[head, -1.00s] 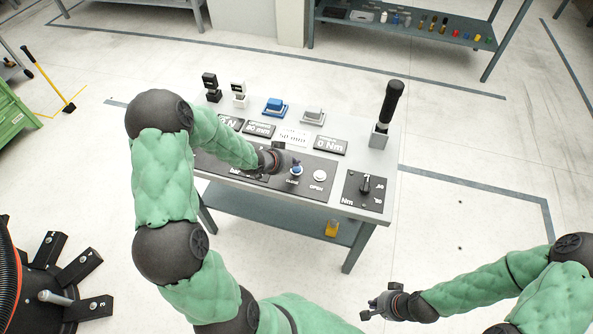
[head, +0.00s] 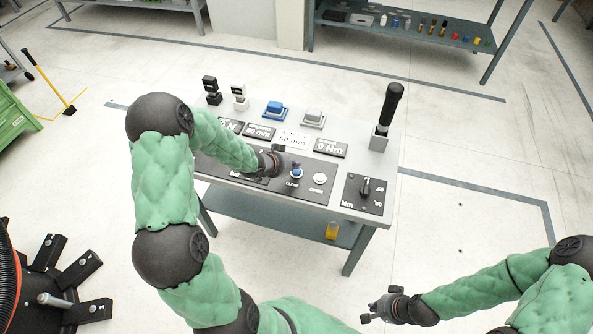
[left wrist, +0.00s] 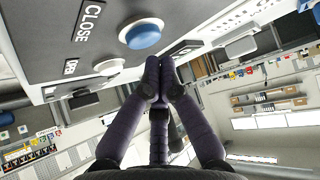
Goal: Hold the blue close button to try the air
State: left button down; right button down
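The blue close button (head: 296,174) is a round cap on the dark panel at the front of the bench. It is large in the left wrist view (left wrist: 143,36), beside the word CLOSE. My left gripper (head: 296,164) is over the panel at the button and partly covers it in the head view. In the left wrist view its two fingertips (left wrist: 155,76) are together with nothing between them, close to the button. I cannot tell whether they touch it. My right gripper (head: 374,309) is off the bench at the lower right, empty; its finger opening is unclear.
The white open button (head: 320,179) is just right of the blue one. A torque knob (head: 366,187) is further right, and a black-handled tool (head: 390,104) stands behind it. Display plates, a blue block (head: 275,108) and a grey block (head: 313,117) line the bench's back.

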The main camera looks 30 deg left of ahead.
aim_at(294, 172)
pick_arm(q)
jog(key=shift+f, duration=0.1)
dwell(0.3)
jog(key=shift+f, duration=0.3)
jog(key=shift+f+b, duration=0.5)
jog(key=shift+b, duration=0.05)
dwell(0.8)
jog(key=shift+r, duration=0.15)
dwell(1.4)
jog(key=shift+r+p, duration=0.8)
jog(key=shift+p, duration=0.15)
notch_tip(294, 172, up, 5)
jog(key=p, duration=0.5)
